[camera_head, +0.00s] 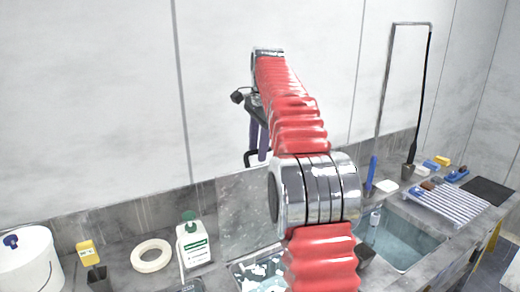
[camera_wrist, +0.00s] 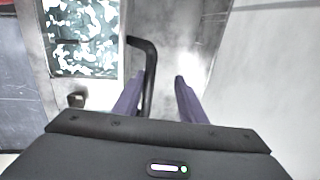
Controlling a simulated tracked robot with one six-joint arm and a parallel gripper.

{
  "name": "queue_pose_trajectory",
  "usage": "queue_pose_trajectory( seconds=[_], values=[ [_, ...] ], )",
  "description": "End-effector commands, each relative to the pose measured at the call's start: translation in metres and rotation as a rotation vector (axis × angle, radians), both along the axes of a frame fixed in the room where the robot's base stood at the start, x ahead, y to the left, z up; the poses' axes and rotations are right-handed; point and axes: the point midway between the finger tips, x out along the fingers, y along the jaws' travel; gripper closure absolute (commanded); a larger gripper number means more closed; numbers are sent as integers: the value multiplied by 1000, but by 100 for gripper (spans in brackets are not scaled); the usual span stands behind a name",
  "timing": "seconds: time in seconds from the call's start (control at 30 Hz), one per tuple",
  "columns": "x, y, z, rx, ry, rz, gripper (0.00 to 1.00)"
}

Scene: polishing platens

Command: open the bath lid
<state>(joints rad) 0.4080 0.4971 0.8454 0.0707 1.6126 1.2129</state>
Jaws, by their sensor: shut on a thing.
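The bath lid (camera_head: 240,215), a mottled grey plate, stands upright behind the bath in the head view. Its black bar handle (camera_wrist: 149,75) shows between the purple fingers of my gripper (camera_wrist: 161,78) in the wrist view. In the head view my gripper (camera_head: 258,150) is above the lid's top edge, small and partly behind my arm. The bath (camera_wrist: 100,88) is uncovered, with white and teal patterned liquid in it. My arm hides part of the bath and lid in the head view.
A white bottle with a green pump (camera_head: 194,243), a white ring (camera_head: 151,256), a yellow-topped item (camera_head: 88,253) and a white bucket (camera_head: 30,262) stand left. On the right are a water-filled sink (camera_head: 400,240), a striped rack (camera_head: 447,203) and a tall black-and-silver frame (camera_head: 428,90).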

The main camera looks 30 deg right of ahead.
Motion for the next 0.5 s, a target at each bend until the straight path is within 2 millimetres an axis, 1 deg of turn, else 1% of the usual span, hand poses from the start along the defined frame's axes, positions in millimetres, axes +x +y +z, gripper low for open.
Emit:
queue_pose_trajectory(
  seconds=[0.07, 0.37, 0.5],
  values=[
    [2, 2, 0, 3, -7, 4, 69],
    [0, 0, 0, 1, -4, 0, 69],
    [0, -1, 5, 0, -5, -1, 69]
  ],
)
